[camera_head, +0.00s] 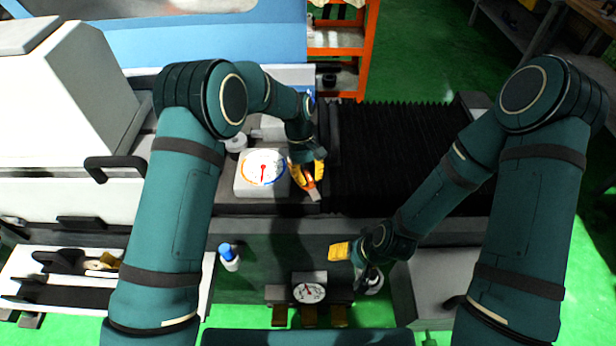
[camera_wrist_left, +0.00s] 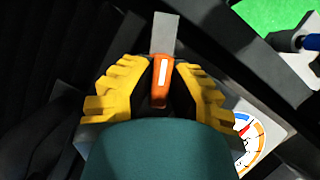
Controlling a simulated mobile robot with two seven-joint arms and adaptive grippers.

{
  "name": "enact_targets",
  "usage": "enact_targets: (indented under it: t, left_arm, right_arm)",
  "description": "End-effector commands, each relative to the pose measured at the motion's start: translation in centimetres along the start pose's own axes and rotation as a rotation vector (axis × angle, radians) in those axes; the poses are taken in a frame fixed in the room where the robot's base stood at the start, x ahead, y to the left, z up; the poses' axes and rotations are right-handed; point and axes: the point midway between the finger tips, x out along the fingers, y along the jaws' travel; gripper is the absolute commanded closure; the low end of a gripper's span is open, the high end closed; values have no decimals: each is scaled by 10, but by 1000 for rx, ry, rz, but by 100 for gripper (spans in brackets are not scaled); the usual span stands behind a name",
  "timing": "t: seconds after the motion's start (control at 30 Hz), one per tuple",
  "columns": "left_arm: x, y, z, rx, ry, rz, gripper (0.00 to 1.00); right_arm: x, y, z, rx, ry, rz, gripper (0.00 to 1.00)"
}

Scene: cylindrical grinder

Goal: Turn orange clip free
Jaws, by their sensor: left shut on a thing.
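The orange clip (camera_head: 310,184) is at the machine's bed, just right of the large white dial gauge (camera_head: 263,168). My left gripper (camera_head: 307,175) reaches down over it and is shut on it. In the left wrist view the clip (camera_wrist_left: 161,82), with a white stripe, sits between the two yellow fingers (camera_wrist_left: 161,68). A grey flat bar (camera_wrist_left: 164,33) extends beyond the clip. My right gripper (camera_head: 352,262) is lower right of the clip, apart from it. One yellow finger shows clearly; its opening is hard to make out.
Black ribbed bellows (camera_head: 400,140) lie right of the clip. A bottle with a blue cap (camera_head: 229,258) and a smaller dial gauge (camera_head: 309,292) are at the front. A white machine housing (camera_head: 95,90) stands at left. An orange shelf (camera_head: 338,38) is at the back.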

Motion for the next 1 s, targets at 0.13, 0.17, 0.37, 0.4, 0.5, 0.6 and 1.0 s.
enact_targets:
  t: [0.13,0.17,0.37,0.4,0.5,0.6,1.0]
  left_arm:
    - [3,0,1,120,-4,-51,100]
    - [3,0,0,142,-3,-61,100]
    - [3,0,0,269,-4,-114,100]
    - [3,0,0,290,-4,-123,100]
    - [3,0,1,334,-5,-140,100]
    - [3,0,1,366,-5,-154,100]
    - [2,-1,1,407,-6,-171,100]
  right_arm:
    - [4,1,0,0,0,1,34]
    - [4,1,0,0,0,1,34]
    - [6,2,1,0,0,1,34]
    - [7,2,1,0,0,1,34]
    - [8,2,1,0,0,2,34]
    - [8,3,1,0,0,2,34]
    - [9,3,1,0,0,2,34]
